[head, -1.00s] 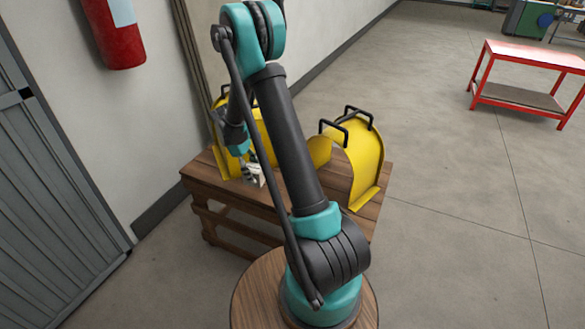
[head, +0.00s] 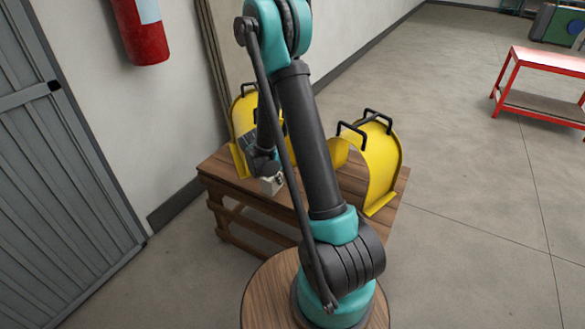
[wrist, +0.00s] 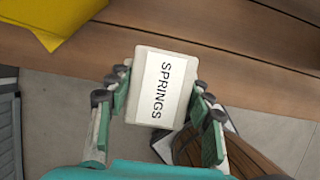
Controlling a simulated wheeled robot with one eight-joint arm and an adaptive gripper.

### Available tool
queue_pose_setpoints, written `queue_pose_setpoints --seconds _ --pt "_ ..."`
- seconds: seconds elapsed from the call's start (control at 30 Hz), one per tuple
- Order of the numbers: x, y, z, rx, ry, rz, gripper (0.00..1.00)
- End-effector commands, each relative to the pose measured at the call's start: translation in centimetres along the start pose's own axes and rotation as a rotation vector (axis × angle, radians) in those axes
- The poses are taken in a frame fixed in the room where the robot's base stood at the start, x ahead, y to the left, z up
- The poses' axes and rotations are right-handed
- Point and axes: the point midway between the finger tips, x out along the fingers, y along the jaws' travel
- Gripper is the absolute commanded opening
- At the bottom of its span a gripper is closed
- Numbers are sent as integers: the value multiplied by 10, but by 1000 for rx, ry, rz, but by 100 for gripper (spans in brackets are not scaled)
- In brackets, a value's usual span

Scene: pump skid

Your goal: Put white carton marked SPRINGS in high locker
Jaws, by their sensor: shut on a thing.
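A white carton (wrist: 160,88) with the word SPRINGS on its label is between the two fingers of my gripper (wrist: 161,98) in the wrist view. The gripper is shut on it, with a pad along each side. In the head view the carton (head: 272,184) shows small and pale at the near left part of a wooden bench, partly hidden by my arm. Whether it touches the bench is hard to tell. A grey slatted metal front (head: 60,150) stands at the left; I cannot tell whether it is the high locker.
Two yellow curved guards with black handles stand on the wooden bench (head: 225,183), one at the left (head: 243,120) behind my arm, one at the right (head: 382,165). A red fire extinguisher (head: 140,35) hangs on the wall. A red table (head: 545,62) stands far right. Floor between is clear.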

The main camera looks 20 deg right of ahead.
Motion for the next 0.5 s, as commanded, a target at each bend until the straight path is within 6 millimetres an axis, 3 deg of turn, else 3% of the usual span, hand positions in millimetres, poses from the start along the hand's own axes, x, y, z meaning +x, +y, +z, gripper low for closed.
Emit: queue_pose_setpoints --seconds 0.3,0.5 --pt "30 -1 73 6 0 -2 13" --pt "43 0 102 2 1 -1 13"
